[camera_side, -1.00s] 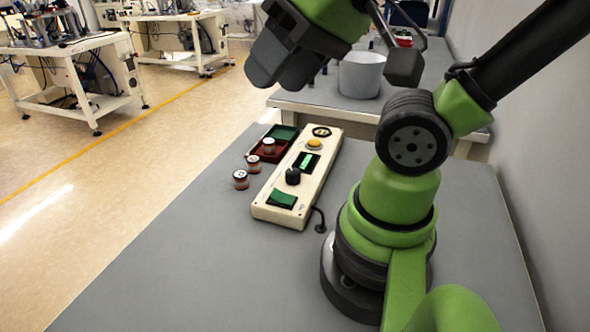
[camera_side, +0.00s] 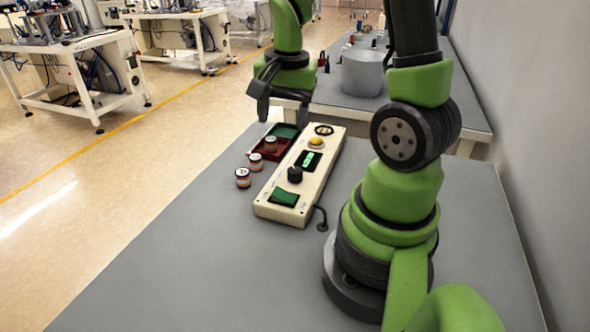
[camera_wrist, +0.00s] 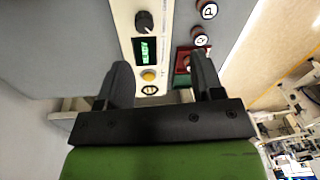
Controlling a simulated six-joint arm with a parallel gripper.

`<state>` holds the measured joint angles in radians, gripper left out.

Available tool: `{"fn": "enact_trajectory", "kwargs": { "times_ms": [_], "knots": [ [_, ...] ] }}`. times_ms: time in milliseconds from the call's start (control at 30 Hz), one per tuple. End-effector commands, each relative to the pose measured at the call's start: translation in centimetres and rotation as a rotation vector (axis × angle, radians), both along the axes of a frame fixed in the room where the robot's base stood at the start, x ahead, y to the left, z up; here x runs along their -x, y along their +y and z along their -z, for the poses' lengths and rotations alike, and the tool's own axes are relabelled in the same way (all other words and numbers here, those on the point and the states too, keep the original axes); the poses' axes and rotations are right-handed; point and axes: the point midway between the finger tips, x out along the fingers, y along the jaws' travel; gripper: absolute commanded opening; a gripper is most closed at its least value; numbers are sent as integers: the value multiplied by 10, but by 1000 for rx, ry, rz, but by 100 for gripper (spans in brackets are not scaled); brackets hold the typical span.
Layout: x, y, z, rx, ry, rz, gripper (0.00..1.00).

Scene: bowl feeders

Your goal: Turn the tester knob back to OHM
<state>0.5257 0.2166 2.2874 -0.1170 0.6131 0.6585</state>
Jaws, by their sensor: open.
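The tester (camera_side: 272,207) is a long cream box on the grey table in the side view. Its black knob (camera_side: 295,174) stands between a green pad (camera_side: 284,197) and a small lit display (camera_side: 310,160). In the wrist view the knob (camera_wrist: 146,22) is at the top, beyond the display (camera_wrist: 147,51), whose green text looks like READY. The knob's setting is too small to tell. My gripper (camera_wrist: 162,75) is open and empty. In the side view my gripper (camera_side: 280,118) hangs above the far end of the tester, away from the knob.
A yellow button (camera_side: 316,142) is on the tester's far part. A red and green tray (camera_side: 268,148) lies left of the tester, with one small labelled jar in it and two jars (camera_side: 243,178) beside it. A grey bowl (camera_side: 362,74) stands on the table behind.

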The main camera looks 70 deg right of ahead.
Motion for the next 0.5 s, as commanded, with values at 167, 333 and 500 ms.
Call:
{"fn": "enact_trajectory", "kwargs": {
  "times_ms": [167, 333, 500],
  "knots": [
    [10, -23, 35, -41, 85, 163, 61],
    [13, -27, 48, -49, 104, 200, 61],
    [13, -26, 71, -51, 108, 199, 61]
  ]
}}
